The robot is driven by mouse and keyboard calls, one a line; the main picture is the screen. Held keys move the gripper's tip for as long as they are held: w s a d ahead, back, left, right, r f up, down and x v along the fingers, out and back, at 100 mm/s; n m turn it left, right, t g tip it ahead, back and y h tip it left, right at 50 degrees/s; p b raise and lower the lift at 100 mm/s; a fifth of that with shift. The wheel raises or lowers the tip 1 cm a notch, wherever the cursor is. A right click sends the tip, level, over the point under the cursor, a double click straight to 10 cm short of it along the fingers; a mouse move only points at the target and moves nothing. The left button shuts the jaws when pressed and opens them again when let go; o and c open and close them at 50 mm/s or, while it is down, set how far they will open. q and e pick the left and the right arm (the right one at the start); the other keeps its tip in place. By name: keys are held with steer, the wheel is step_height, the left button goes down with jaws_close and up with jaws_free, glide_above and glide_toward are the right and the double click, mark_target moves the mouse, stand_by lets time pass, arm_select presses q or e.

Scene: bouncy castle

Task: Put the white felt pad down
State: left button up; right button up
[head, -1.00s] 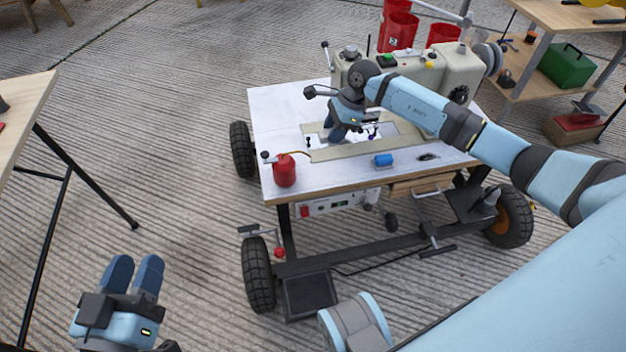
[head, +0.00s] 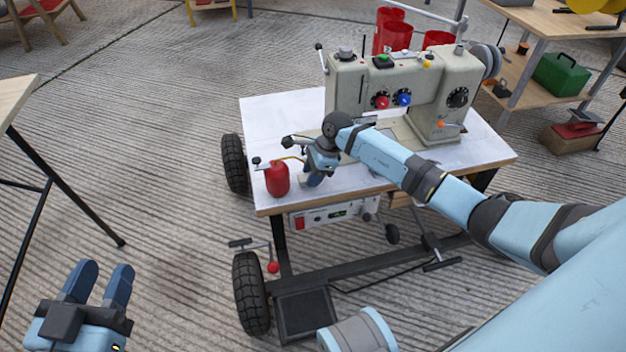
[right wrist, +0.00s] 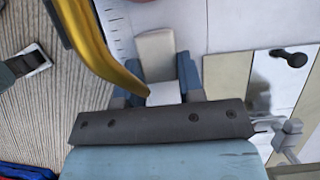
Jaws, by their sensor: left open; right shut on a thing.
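My right gripper (head: 314,178) is low over the front left part of the white-topped sewing table (head: 265,115), right beside the red can (head: 277,179). In the right wrist view its two blue fingers (right wrist: 160,62) are shut on an off-white flat piece, which I take for the white felt pad (right wrist: 157,52). The pad sticks out past the fingertips over the white tabletop. I cannot tell whether it touches the table. In the head view the gripper hides it. My left gripper (head: 99,272) is open and empty over the floor, lower left.
The can's brass spout (right wrist: 95,45) curves close by my right gripper. The beige sewing machine (head: 455,85) stands on the table behind my arm. Red buckets (head: 397,38) are behind it. The back left of the tabletop is clear. A wooden table (head: 15,100) is at far left.

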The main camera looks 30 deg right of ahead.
steer(key=shift+d+f, duration=0.1)
steer(key=shift+f, duration=0.4)
steer(key=o, duration=1)
arm_select(q)
steer(key=shift+w+a+r+m, duration=0.1)
steer(key=shift+w+r+m, duration=0.1)
steer(key=shift+m, duration=0.1)
steer(key=shift+h, duration=0.3)
arm_select(e)
steer(key=shift+r, duration=0.15)
steer(key=shift+d+r+p, duration=0.1)
steer(key=shift+r+p, duration=0.2)
steer(key=shift+r, duration=0.05)
steer(key=p+v, duration=0.2)
steer(key=v, duration=0.3)
steer(key=shift+p, duration=0.3)
arm_select(q)
steer(key=s+n, duration=0.1)
steer(key=s+d+n+g+p, duration=0.1)
steer(key=s+f+n+y+p, duration=0.1)
steer(key=shift+d+n+g, duration=0.3)
steer(key=shift+d+g, duration=0.05)
steer(key=shift+g, duration=0.05)
arm_select(e)
steer(key=v, duration=0.6)
steer(key=shift+s+d+r, duration=0.1)
steer(key=shift+r, duration=0.1)
